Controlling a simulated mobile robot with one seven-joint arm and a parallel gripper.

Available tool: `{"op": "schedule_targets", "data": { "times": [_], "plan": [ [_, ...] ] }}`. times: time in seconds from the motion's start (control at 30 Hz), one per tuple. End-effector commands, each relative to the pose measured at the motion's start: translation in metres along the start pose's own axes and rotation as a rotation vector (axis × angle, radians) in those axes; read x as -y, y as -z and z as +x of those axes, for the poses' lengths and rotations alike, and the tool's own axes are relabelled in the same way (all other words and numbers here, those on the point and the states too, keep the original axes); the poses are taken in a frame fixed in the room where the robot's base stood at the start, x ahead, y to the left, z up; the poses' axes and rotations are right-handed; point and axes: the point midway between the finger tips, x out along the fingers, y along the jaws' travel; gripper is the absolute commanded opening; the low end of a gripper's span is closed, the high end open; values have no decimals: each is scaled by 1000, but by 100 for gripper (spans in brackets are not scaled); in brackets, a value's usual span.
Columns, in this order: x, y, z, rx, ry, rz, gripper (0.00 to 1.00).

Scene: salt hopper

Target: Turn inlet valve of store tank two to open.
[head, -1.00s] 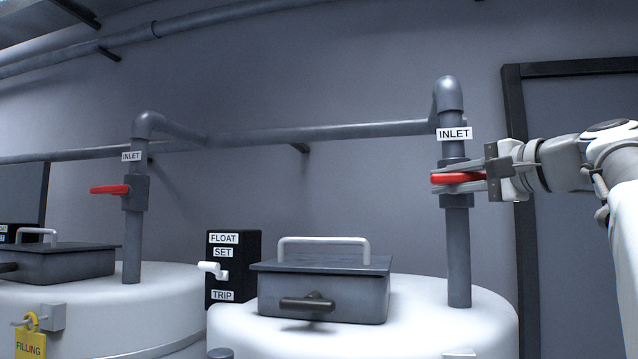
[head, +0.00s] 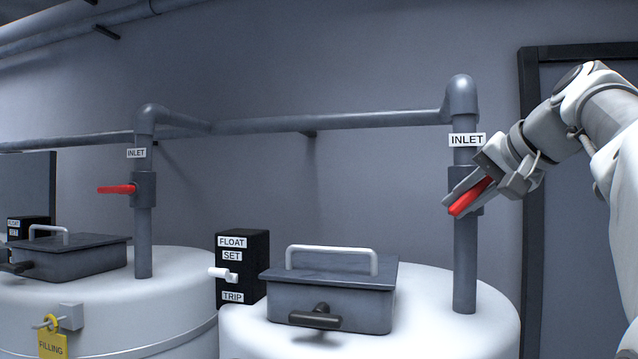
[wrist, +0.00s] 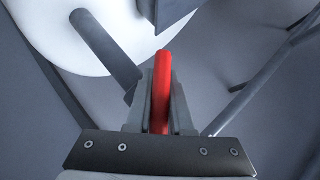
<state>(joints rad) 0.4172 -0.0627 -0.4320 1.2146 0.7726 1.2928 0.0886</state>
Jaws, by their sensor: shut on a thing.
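The red inlet valve handle (head: 469,197) is on the vertical pipe (head: 465,255) of the right-hand tank (head: 440,330), below an INLET label (head: 467,140). My gripper (head: 465,195) is shut on this handle, with a finger on each side. The handle tilts down to the left and partly hides the valve body. In the wrist view the red handle (wrist: 162,85) stands between the two fingers. The left-hand tank (head: 185,275) has its own red inlet handle (head: 117,189), lying level across its pipe and pointing left.
A hatch box (head: 330,305) with a white handle sits on the right tank. A black float box (head: 242,265) with a white lever stands between the tanks. A yellow FILLING tag (head: 52,344) hangs at the left tank. A dark door frame (head: 528,240) is behind my arm.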

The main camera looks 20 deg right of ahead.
Motion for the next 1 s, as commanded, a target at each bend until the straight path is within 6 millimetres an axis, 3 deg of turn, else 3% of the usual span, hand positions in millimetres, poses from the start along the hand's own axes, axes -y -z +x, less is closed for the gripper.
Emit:
{"op": "schedule_targets", "data": {
  "times": [0.6,1.0],
  "plan": [
    [-9,3,-3,-3,-387,-392,0],
    [-13,5,-5,-5,-519,-522,0]
  ]
}}
